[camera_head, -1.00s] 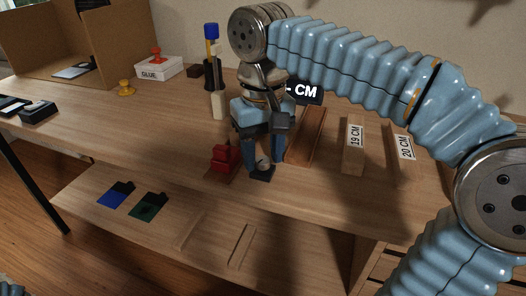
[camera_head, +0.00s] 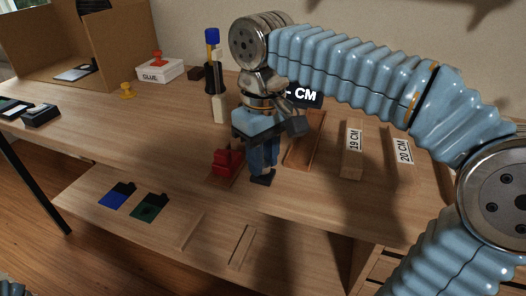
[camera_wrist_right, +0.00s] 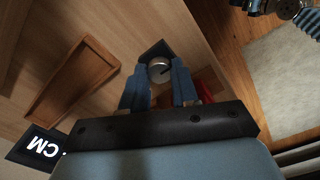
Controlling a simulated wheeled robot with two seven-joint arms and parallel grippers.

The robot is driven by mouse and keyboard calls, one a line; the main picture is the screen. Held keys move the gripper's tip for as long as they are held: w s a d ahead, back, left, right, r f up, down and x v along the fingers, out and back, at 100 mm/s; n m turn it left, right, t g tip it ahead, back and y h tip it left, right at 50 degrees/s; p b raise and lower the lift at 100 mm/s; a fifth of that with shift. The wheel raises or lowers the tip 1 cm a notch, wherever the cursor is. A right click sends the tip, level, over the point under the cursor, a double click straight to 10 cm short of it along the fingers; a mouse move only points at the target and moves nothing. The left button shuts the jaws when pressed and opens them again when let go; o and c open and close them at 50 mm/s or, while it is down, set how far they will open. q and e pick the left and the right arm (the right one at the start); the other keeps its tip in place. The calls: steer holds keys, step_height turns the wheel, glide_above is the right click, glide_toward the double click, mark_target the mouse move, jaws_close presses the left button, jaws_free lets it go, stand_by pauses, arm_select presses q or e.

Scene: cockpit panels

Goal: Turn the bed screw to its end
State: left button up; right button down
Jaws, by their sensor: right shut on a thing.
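The bed screw (camera_wrist_right: 159,70) is a round silvery knob with a dark slot, standing in a black block at the table's front edge in the right wrist view. My right gripper (camera_head: 262,168) points down over it, its two blue fingers (camera_wrist_right: 159,88) around the knob, one on each side. In the head view the fingers hide the knob, and only the black block (camera_head: 262,180) shows below them. A red clamp-like part (camera_head: 226,163) stands just left of the gripper.
A wooden tray (camera_head: 287,152) and wooden pieces labelled 19 CM (camera_head: 353,140) and 20 CM (camera_head: 403,151) lie to the right. A black CM display (camera_head: 305,95) is behind. A glue box (camera_head: 160,70) stands at the back left.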

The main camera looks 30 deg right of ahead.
steer(key=n+p, duration=0.1)
steer(key=n, duration=0.2)
steer(key=shift+r+n, duration=0.1)
steer(key=shift+n, duration=0.3)
steer(key=n, duration=0.3)
steer(key=shift+p, duration=0.3)
steer(key=n, duration=1.1)
steer(key=shift+n, duration=0.3)
steer(key=c, duration=0.8)
jaws_free()
steer(key=shift+c, duration=0.2)
step_height(320, 180, up, 12)
